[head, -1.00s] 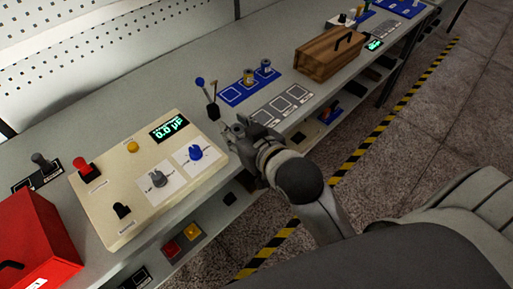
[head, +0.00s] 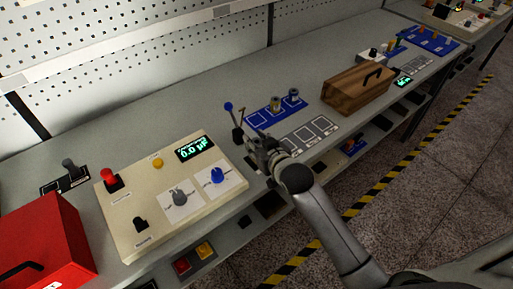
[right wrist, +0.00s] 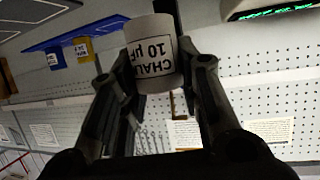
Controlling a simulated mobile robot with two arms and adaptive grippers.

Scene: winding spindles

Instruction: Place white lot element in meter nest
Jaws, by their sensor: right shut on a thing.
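My right gripper (head: 262,150) is above the bench, to the right of the beige meter box (head: 135,215). In the right wrist view it (right wrist: 163,75) is shut on a white cylindrical element (right wrist: 150,52) with a printed label reading 10 µF. The element is hidden or too small to make out in the head view. The meter's green display (head: 195,149) reads 0.0 µF. Its top carries a grey knob (head: 180,197) and a blue knob (head: 217,175) on white patches. I cannot tell which part is the nest. My left gripper is not in view.
A blue tray (head: 262,122) with small spools lies behind the gripper. A blue-tipped lever (head: 229,107) stands close to the gripper. A wooden box (head: 357,90) is to the right. A red box (head: 42,240) is at left.

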